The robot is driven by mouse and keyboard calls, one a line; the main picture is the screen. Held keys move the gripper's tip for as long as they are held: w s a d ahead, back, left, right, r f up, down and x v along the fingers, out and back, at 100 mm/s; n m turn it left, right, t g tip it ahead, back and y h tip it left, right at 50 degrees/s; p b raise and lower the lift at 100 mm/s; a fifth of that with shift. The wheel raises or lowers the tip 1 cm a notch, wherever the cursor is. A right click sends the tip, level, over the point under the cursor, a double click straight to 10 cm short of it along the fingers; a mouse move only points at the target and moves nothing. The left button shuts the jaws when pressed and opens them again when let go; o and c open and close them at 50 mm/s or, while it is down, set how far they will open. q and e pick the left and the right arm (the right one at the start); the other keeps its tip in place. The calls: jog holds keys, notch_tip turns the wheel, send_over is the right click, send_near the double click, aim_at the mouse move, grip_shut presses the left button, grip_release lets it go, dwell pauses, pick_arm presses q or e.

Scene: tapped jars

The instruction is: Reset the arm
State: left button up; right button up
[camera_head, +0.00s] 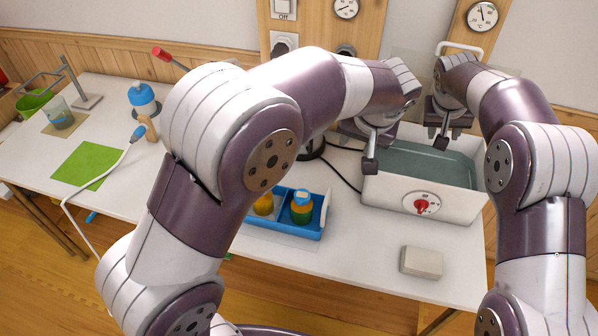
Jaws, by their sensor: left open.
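My left arm reaches across the middle of the head view, and its open gripper (371,158) hangs above the left side of a white water bath (415,200). Nothing shows between its jaws. My right arm comes in from the right, and its gripper (441,138) is over the back of the bath. Its jaws are partly hidden and I cannot tell whether they are open. A blue tray (322,218) stands on the table left of the bath.
The bath has a red dial (421,206). A pale block (422,262) lies at the table's front right. Gauges and sockets are on the back wall.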

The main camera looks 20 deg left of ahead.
pick_arm(q)
jog(key=s+a+f+m+g+h, duration=0.2)
jog(key=s+f+m, duration=0.2)
jog(key=s+f, duration=0.35)
pick_arm(e)
jog(key=s+d+f+n+g+y, duration=0.1)
jog(key=s+f, duration=0.3)
jog(key=s, duration=0.2)
jog(key=s+d+f+g+y, duration=0.1)
jog(key=s+f, duration=0.3)
jog(key=s, duration=0.2)
pick_arm(q)
jog(key=s+a+f+n+g, duration=0.1)
jog(key=s+a+f+n, duration=0.1)
jog(key=s+a, duration=0.8)
jog(key=shift+s+f+n+p, duration=0.3)
jog(key=shift+s+n, duration=0.45)
jog(key=shift+n, duration=0.15)
pick_arm(e)
jog(key=s+d+m, duration=0.1)
jog(key=s+d, duration=0.1)
jog(key=s, duration=0.8)
jog(key=s+d+g, duration=0.1)
jog(key=s+d, duration=0.2)
jog(key=s, duration=0.6)
jog(key=shift+s+r+m, duration=0.35)
jog(key=shift+r+m, duration=0.05)
jog(key=shift+r, duration=0.05)
